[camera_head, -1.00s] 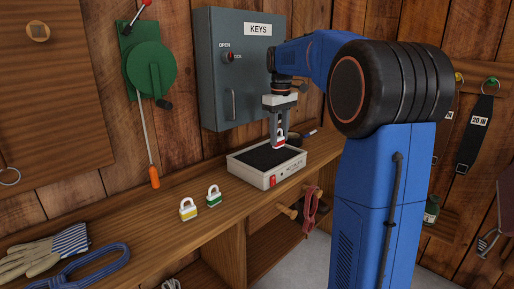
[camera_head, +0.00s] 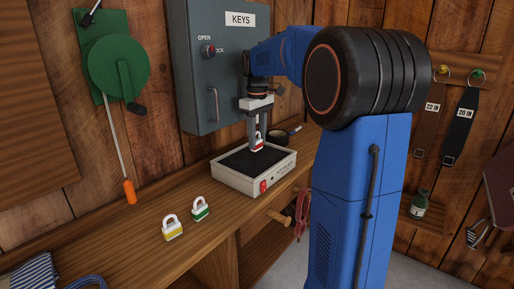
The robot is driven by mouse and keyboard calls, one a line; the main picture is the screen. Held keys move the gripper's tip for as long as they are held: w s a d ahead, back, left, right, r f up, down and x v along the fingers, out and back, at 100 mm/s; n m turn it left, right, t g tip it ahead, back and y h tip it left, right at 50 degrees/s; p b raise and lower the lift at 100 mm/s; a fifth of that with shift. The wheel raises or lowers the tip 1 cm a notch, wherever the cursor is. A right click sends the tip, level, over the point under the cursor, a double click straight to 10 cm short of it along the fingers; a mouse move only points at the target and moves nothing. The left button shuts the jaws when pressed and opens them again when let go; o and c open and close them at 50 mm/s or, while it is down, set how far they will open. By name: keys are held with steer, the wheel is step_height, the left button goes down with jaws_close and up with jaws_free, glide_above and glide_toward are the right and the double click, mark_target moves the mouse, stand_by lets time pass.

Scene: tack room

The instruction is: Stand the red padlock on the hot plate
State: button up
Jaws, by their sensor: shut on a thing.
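The red padlock (camera_head: 258,145), white with a red band, is between the fingers of my gripper (camera_head: 257,137). My gripper is shut on it, pointing down over the hot plate. The hot plate (camera_head: 232,180) is a pale box with a dark top and a red switch on its front, standing on the wooden bench. The padlock is upright, over the rear right part of the dark top. I cannot tell whether its base touches the top.
A yellow padlock (camera_head: 172,230) and a green padlock (camera_head: 200,210) stand on the bench (camera_head: 130,255) left of the hot plate. A grey key cabinet (camera_head: 215,75) hangs behind.

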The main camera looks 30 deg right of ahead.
mark_target(257, 140)
steer(key=shift+f, duration=1.8)
steer(key=o, duration=1.2)
steer(key=shift+f, duration=0.1)
step_height(257, 140, up, 12)
steer(key=shift+r, duration=0.15)
steer(key=s+a+f+m+t, duration=0.1)
steer(key=s+a+f, duration=0.4)
steer(key=s, duration=0.5)
steer(key=s+a+f+m+t, duration=0.1)
steer(key=s+a+f+t, duration=0.1)
steer(key=s+a+f, duration=0.3)
steer(key=s+a+f+m+t, duration=0.1)
steer(key=s+a+f+m, duration=0.1)
steer(key=s+a+f, duration=0.4)
steer(key=shift+s+f+t, duration=0.15)
steer(key=shift+s+f, duration=0.75)
steer(key=shift+s, duration=0.95)
steer(key=shift+s+f+t, duration=0.1)
steer(key=shift+s+f, duration=0.8)
steer(key=shift+s, duration=0.95)
steer(key=shift+s+f+t, duration=0.15)
steer(key=shift+s+f, duration=0.75)
steer(key=shift+s, duration=0.95)
